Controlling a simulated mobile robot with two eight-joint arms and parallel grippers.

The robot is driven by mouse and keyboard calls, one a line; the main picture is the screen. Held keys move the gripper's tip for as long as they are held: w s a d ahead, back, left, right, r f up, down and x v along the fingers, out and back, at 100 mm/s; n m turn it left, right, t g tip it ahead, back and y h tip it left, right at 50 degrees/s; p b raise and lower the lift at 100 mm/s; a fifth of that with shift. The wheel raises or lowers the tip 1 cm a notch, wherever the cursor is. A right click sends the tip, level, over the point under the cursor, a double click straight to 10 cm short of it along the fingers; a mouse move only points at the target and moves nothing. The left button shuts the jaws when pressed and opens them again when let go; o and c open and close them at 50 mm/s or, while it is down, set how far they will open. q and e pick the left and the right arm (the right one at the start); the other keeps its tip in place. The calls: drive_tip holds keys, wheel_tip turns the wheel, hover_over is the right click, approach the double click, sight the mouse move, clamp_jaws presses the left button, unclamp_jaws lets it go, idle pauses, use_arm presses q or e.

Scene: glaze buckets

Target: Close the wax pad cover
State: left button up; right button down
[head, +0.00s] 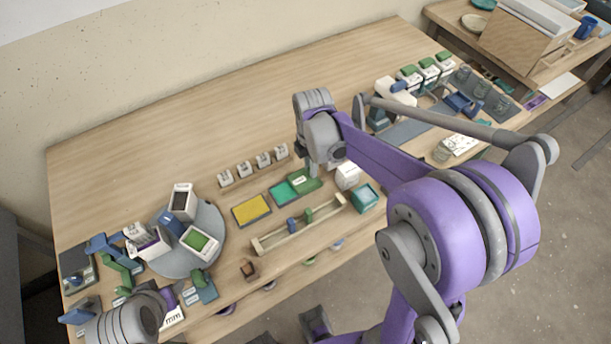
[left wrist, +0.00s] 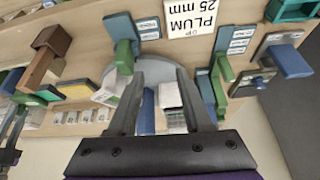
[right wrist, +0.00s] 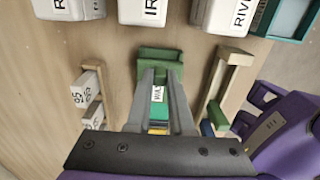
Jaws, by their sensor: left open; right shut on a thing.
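The wax pad (head: 284,192) lies on the table as a flat teal pad in a dark frame, right of a yellow pad. Its green cover (head: 309,184), with a white label, is open at the pad's right side. In the right wrist view the green cover (right wrist: 160,57) is at my right fingertips, and part of the teal pad with a label shows between the fingers. My right gripper (right wrist: 160,76) is shut on the cover; the wrist partly hides it in the head view. My left gripper (left wrist: 158,88) is open and empty over the left table end.
The yellow pad (head: 251,209) is left of the wax pad. Small white blocks (head: 248,169) stand behind, a wooden rack (head: 270,241) in front, and a white box (head: 347,176) to the right. A grey turntable (head: 211,258) with boxes is at left.

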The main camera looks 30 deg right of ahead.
use_arm(q)
drive_tip(key=shift+f, duration=0.1)
use_arm(e)
drive_tip(key=shift+s+a, duration=0.15)
drive_tip(key=shift+a, duration=1.4)
drive_tip(key=shift+s+a, duration=0.1)
drive_tip(key=shift+a, duration=1.4)
drive_tip(key=c, duration=0.9)
unclamp_jaws()
use_arm(q)
drive_tip(key=r+p, duration=0.1)
drive_tip(key=w+r+p, duration=0.1)
drive_tip(key=r, duration=0.1)
drive_tip(key=r+p, duration=0.1)
drive_tip(key=r, duration=0.1)
drive_tip(key=shift+w+p, duration=0.3)
drive_tip(key=shift+w, duration=0.05)
use_arm(e)
wheel_tip(320, 180, up, 7)
use_arm(q)
drive_tip(key=shift+s, duration=0.1)
